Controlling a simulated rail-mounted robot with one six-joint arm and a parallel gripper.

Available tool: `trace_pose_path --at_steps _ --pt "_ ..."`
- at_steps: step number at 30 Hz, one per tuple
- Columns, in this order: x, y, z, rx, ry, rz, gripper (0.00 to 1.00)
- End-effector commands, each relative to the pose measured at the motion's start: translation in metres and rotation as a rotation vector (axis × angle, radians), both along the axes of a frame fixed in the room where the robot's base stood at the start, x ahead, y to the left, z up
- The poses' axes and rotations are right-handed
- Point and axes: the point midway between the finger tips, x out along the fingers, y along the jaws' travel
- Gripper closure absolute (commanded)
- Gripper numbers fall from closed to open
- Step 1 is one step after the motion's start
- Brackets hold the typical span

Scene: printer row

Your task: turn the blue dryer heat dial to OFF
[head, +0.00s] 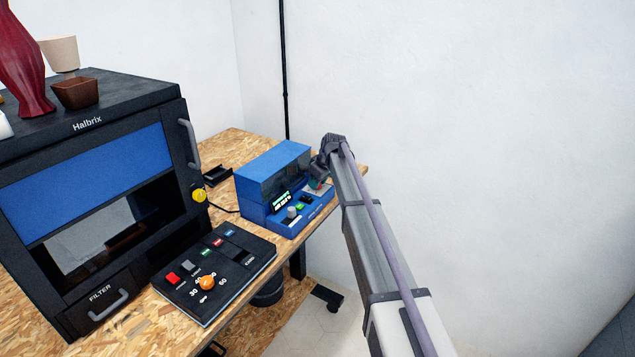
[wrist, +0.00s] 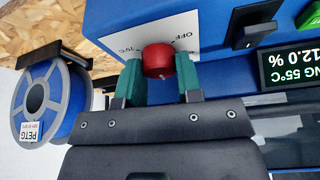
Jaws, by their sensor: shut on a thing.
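The blue dryer (head: 270,172) stands on the wooden bench, right of the printer. In the wrist view, its red heat dial (wrist: 158,60) sits on a white label (wrist: 188,28) printed with OFF and a temperature mark. No pointer mark on the dial is clear to me. My gripper (wrist: 156,82) has its two green fingers on either side of the dial and is shut on it. In the head view, my gripper (head: 319,181) is at the dryer's right front end and largely hides the dial.
A black switch (wrist: 252,27) and a lit display (wrist: 290,68) reading 55°C and 12.0 % are beside the dial. A blue PETG spool (wrist: 42,102) is at the left in the wrist view. A black control panel (head: 215,272) and the Halbrix printer (head: 95,190) stand left of the dryer.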

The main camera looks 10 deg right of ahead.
Motion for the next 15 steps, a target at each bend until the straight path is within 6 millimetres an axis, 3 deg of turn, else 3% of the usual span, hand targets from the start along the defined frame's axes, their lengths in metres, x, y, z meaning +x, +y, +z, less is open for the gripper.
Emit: trace_pose_path --at_steps 15 --pt "0.0007 -0.0009 -0.0004 0.000 0.002 0.111 0.91"
